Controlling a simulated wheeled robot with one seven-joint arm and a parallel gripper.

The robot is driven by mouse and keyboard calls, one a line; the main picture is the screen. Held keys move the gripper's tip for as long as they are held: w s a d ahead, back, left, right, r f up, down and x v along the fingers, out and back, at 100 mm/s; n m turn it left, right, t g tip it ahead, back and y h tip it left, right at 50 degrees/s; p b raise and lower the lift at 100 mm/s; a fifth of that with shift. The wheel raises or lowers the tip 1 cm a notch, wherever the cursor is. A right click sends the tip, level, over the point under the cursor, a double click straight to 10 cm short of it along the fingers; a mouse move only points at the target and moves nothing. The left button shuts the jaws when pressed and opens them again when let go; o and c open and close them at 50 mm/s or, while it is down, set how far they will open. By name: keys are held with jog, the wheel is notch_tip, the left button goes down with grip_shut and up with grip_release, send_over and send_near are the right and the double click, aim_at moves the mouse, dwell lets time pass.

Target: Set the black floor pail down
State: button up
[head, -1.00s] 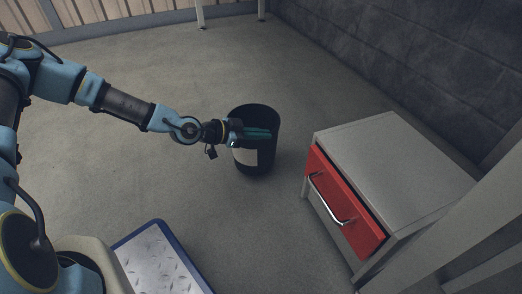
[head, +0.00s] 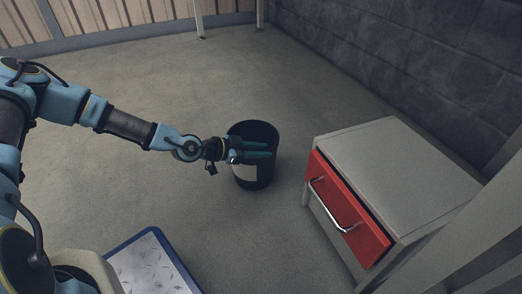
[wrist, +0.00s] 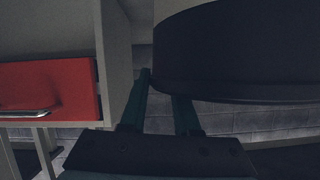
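The black floor pail (head: 262,176) is upright in the middle of the head view, with a pale label on its front left. Its base appears to meet the floor, with no clear gap showing. My gripper (head: 272,150) is at the pail's upper part, with two teal fingers spread apart and a gap between them. In the wrist view the fingers (wrist: 160,84) are also apart. The dark pail (wrist: 235,50) fills the upper right there and hides the tip of the right finger. The pail's wall is close to the fingers, but contact is unclear.
A grey cabinet (head: 400,165) with a red drawer (head: 345,207) and metal handle stands right of the pail. A blue-edged metal-topped platform (head: 150,268) is at the lower left. Open floor lies behind and left of the pail, before the block wall (head: 410,60).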

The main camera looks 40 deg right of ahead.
jog(key=shift+r, duration=0.2)
jog(key=p+v, duration=0.3)
jog(key=v, duration=0.9)
jog(key=shift+f, duration=0.15)
jog(key=shift+a, duration=0.15)
